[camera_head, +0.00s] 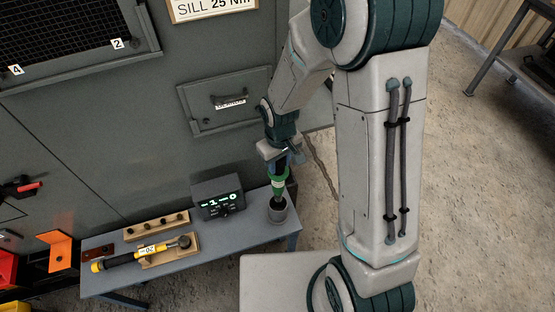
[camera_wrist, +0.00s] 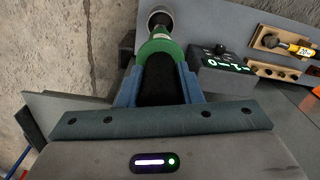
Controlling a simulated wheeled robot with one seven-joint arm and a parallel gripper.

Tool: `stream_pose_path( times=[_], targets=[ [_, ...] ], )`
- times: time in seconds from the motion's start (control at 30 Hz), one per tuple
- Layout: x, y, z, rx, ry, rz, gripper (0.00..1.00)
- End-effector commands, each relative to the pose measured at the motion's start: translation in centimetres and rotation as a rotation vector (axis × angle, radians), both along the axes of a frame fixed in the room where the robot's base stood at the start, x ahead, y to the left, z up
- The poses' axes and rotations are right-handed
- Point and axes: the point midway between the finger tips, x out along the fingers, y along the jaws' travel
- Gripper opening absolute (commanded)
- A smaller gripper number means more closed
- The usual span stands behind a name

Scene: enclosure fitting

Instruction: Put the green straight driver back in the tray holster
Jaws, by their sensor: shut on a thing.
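The green straight driver (camera_head: 278,184) stands roughly upright at the right end of the grey tray shelf (camera_head: 240,232). My gripper (camera_head: 283,160) is shut on its black upper grip. In the wrist view the black grip (camera_wrist: 158,88) lies between the two blue fingers of my gripper (camera_wrist: 159,88), with the green collar beyond. The driver's dark lower end meets the mouth of the grey round holster (camera_head: 278,213). The holster also shows at the top of the wrist view (camera_wrist: 160,14). How deep the driver sits in it is hidden.
A dark display box (camera_head: 218,197) with green characters stands close left of the holster. A yellow-and-black torque wrench (camera_head: 135,257) lies on a wooden cradle further left, near a wooden bit rack (camera_head: 156,225). The grey enclosure wall (camera_head: 130,150) rises behind the shelf.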

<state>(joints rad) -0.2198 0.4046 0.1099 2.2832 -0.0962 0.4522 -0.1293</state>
Motion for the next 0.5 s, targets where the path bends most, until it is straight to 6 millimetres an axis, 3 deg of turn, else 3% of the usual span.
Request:
stream_pose_path(
  times=[0.5],
  targets=[
    [0.0,0.3,-4.8,0.0,-0.001,0.005,0.0]
  ],
)
